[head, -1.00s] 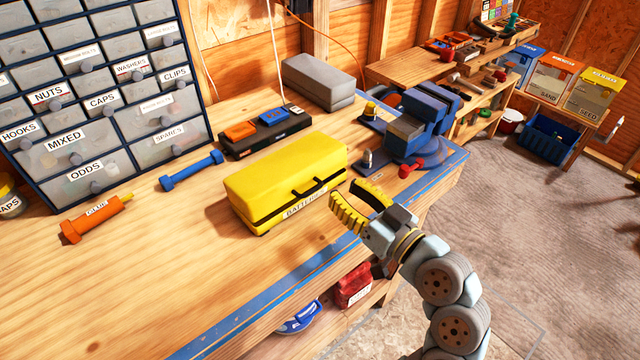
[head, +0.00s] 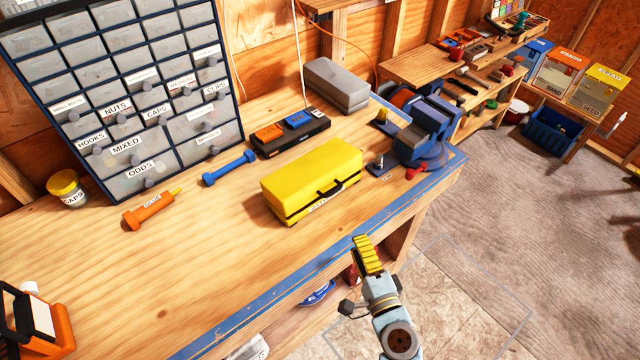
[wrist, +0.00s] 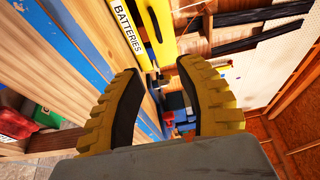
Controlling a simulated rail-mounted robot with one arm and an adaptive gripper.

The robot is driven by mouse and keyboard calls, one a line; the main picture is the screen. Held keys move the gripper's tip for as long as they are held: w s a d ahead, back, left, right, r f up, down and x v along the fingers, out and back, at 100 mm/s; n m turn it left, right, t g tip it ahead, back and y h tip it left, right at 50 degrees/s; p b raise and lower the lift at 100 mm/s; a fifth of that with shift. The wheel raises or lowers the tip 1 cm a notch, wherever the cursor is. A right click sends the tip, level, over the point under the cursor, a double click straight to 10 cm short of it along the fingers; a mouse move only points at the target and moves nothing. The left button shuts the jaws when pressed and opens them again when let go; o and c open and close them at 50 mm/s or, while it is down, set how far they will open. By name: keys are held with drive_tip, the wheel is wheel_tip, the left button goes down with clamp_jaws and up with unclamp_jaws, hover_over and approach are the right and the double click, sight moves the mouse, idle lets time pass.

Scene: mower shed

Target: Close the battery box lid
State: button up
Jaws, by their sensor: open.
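The yellow battery box (head: 312,178) stands on the wooden workbench near its front edge. Its yellow lid lies flat on top, with a dark seam below it and a dark handle at the front. In the wrist view, part of the yellow box (wrist: 158,30) shows with its BATTERIES label. My gripper (head: 362,240) is in front of the bench edge, to the lower right of the box and apart from it. In the wrist view its two yellow ribbed fingers (wrist: 160,85) are spread with nothing between them.
A blue vise (head: 425,135) is bolted at the bench's right corner. A black charger tray (head: 292,132), a grey case (head: 337,85), a blue dumbbell-shaped tool (head: 229,168) and an orange glue tube (head: 150,209) lie on the bench.

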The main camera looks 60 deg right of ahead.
sight(336, 189)
drive_tip(key=p+x, duration=0.5)
drive_tip(key=x, duration=1.1)
drive_tip(key=shift+d+r, duration=0.1)
drive_tip(key=shift+d, duration=0.1)
drive_tip(key=shift+w+d, duration=0.3)
drive_tip(key=shift+w, duration=0.1)
clamp_jaws()
